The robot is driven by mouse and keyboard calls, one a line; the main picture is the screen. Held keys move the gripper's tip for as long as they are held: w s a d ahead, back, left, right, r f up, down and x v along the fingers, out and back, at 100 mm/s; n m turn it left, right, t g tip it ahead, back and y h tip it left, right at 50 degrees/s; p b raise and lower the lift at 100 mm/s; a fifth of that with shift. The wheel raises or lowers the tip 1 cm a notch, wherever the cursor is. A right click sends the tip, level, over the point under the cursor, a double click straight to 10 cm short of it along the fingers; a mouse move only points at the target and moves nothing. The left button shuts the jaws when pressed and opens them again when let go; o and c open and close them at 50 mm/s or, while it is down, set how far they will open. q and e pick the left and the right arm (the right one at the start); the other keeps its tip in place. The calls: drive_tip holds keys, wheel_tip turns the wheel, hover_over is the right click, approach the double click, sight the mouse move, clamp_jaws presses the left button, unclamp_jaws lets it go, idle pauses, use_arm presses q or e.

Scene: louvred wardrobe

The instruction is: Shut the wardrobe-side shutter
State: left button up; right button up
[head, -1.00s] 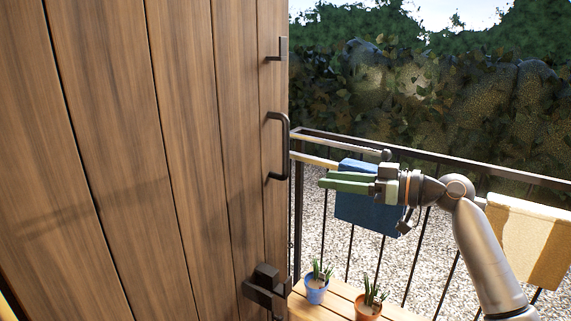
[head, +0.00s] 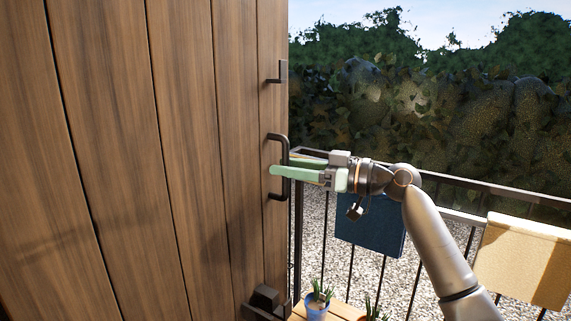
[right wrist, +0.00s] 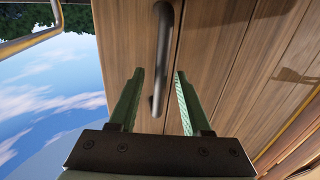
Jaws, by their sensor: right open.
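The wooden plank shutter (head: 185,130) fills the left half of the head view. Its dark upright bar handle (head: 286,190) is near its right edge. My right gripper (head: 281,164) comes in from the right, open, with one green finger on the near side of the handle. In the right wrist view the handle (right wrist: 164,50) runs between the two open fingers (right wrist: 160,75); gaps show beside it, and I see no grip on it. The shutter boards (right wrist: 215,50) are behind. My left gripper is not in view.
A dark latch (head: 264,300) sits low on the shutter, and a small bracket (head: 281,72) is above the handle. To the right is a metal railing (head: 450,185) with a blue cloth (head: 370,233) and a cream cloth (head: 525,260). A potted plant (head: 317,300) stands below.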

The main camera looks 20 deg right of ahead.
drive_tip(key=shift+w+a, duration=0.25)
drive_tip(key=shift+a, duration=0.05)
clamp_jaws()
idle(0.3)
idle(1.0)
